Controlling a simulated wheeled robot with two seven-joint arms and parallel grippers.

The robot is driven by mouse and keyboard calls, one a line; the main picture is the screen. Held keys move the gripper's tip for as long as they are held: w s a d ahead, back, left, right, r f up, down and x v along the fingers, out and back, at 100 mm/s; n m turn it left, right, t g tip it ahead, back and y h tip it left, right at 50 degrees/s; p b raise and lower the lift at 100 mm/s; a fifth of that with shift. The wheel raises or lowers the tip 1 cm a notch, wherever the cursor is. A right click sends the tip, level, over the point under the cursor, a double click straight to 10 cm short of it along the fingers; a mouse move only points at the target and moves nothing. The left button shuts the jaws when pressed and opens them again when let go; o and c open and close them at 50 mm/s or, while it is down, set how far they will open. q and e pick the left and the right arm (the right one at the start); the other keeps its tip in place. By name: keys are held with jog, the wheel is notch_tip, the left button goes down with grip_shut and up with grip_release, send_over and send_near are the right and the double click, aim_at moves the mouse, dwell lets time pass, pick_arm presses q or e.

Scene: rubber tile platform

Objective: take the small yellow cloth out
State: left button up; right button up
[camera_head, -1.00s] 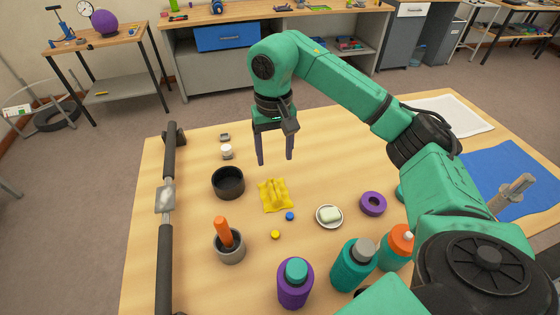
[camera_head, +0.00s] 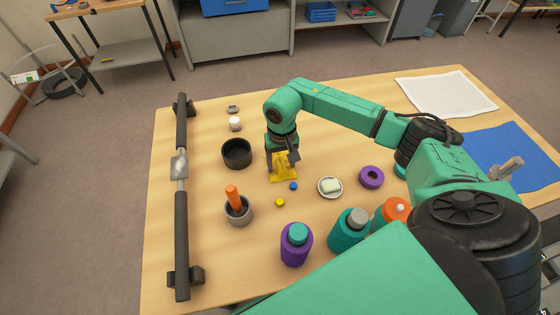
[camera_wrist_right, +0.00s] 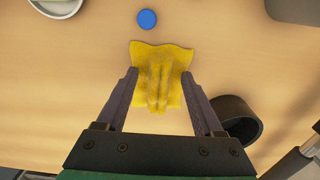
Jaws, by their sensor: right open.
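The small yellow cloth (camera_head: 285,175) lies rumpled on the wooden table, to the right of the black bowl (camera_head: 237,153) and not inside it. My right gripper (camera_head: 281,170) points down over the cloth and hides part of it. In the right wrist view, the cloth (camera_wrist_right: 160,62) has raised folds in its middle. The two fingers of my right gripper (camera_wrist_right: 159,74) are open, one on each side of these folds. I cannot tell whether they touch the cloth. My left gripper is not in view.
A blue cap (camera_head: 293,186) and a yellow cap (camera_head: 280,202) lie close to the cloth. A grey cup (camera_head: 239,216) with an orange-handled item, a soap dish (camera_head: 330,188), a purple ring (camera_head: 371,177) and several bottles stand nearer. A dark bar (camera_head: 181,220) runs along the left edge.

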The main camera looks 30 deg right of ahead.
jog(key=shift+w, duration=0.1)
grip_shut()
jog(key=shift+r, duration=0.1)
